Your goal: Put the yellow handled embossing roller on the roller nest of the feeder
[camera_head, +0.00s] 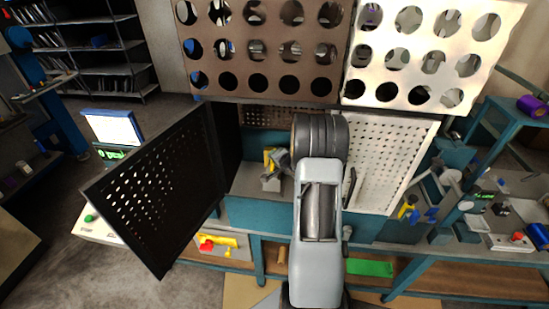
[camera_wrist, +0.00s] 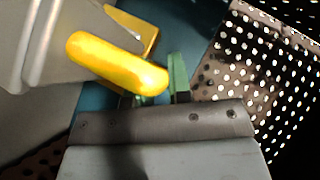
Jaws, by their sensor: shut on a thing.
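In the wrist view, the rounded yellow handle (camera_wrist: 112,60) of the embossing roller slants across the upper left. Its lower right end lies at the green-tipped fingers of my gripper (camera_wrist: 155,88), which is shut on it. A large pale grey body (camera_wrist: 45,50) fills the upper left; I cannot tell if it belongs to the roller or the feeder. A flat yellow part (camera_wrist: 135,30) shows behind the handle. In the head view, a yellow part (camera_head: 268,158) shows beside my arm, above a grey block (camera_head: 270,184) in the open cabinet. The roller nest cannot be made out.
A black perforated door (camera_head: 160,185) stands open on the left, and a pale perforated panel (camera_head: 385,160) on the right. Panels with round holes (camera_head: 262,62) hang above. A teal bench (camera_head: 490,245) with clutter stands at right. A green piece (camera_head: 370,268) lies on the lower shelf.

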